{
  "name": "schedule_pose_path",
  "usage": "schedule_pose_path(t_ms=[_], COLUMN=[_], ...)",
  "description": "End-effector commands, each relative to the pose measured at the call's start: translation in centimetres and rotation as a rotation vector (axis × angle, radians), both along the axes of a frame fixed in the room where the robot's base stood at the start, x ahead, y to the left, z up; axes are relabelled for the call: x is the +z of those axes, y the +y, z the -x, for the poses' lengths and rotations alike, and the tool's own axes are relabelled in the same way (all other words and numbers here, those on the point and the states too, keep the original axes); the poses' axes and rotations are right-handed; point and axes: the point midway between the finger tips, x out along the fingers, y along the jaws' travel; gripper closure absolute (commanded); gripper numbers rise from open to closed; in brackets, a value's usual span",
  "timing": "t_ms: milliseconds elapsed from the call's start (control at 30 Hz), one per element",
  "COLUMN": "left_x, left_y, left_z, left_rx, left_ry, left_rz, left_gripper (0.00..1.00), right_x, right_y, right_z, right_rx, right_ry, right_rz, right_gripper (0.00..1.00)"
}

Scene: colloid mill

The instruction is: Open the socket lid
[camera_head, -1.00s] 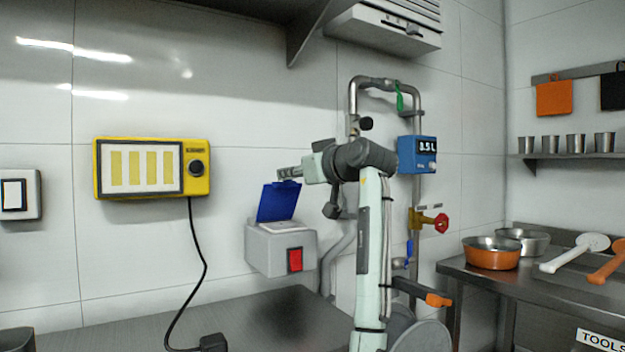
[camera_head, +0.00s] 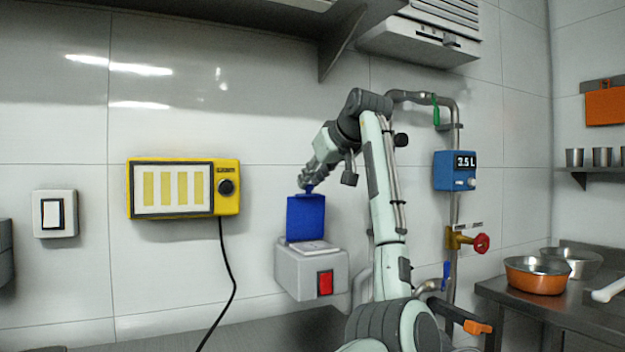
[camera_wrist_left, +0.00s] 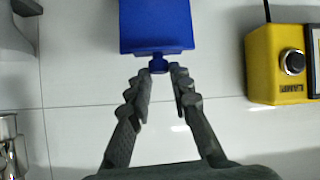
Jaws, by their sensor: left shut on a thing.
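The white socket box (camera_head: 338,277) is on the wall, with a red switch (camera_head: 325,283) on its front. Its blue lid (camera_head: 306,218) stands raised, about upright, at the back of the box top, and the pale socket face (camera_head: 314,247) shows in front of it. My left gripper (camera_head: 308,187) is at the lid's upper edge. In the left wrist view the lid (camera_wrist_left: 157,27) is ahead, and the fingers (camera_wrist_left: 160,74) are closed in around its small blue tab (camera_wrist_left: 158,64). My right gripper is not in view.
A yellow panel (camera_head: 228,170) with a hanging black cable is on the wall to the left, beside a white switch (camera_head: 55,213). A shelf overhangs above. Pipes, a blue meter (camera_head: 454,171) and a red-handled valve (camera_head: 481,243) are right of my arm.

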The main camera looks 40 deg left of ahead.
Motion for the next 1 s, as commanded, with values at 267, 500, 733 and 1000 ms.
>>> schedule_pose_path(t_ms=[267, 500, 733, 1000], left_x=[0.1, 0.0, 0.1, 2.4], left_y=[-0.3, -0.2, -0.3, -3.9], left_z=[-0.2, -0.1, 0.0, 1.3], left_rx=[-0.006, -0.002, -0.002, -0.004], left_ry=[-0.004, -0.002, -0.001, -0.003], left_rz=[0.002, 0.001, 0.001, 0.001], left_gripper=[0.75, 0.59, 0.59, 0.59], right_x=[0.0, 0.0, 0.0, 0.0], right_y=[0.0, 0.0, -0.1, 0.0], right_z=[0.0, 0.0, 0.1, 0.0], right_rx=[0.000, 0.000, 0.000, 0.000], right_ry=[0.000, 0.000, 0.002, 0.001], right_rz=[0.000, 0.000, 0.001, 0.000], right_gripper=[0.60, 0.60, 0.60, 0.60])
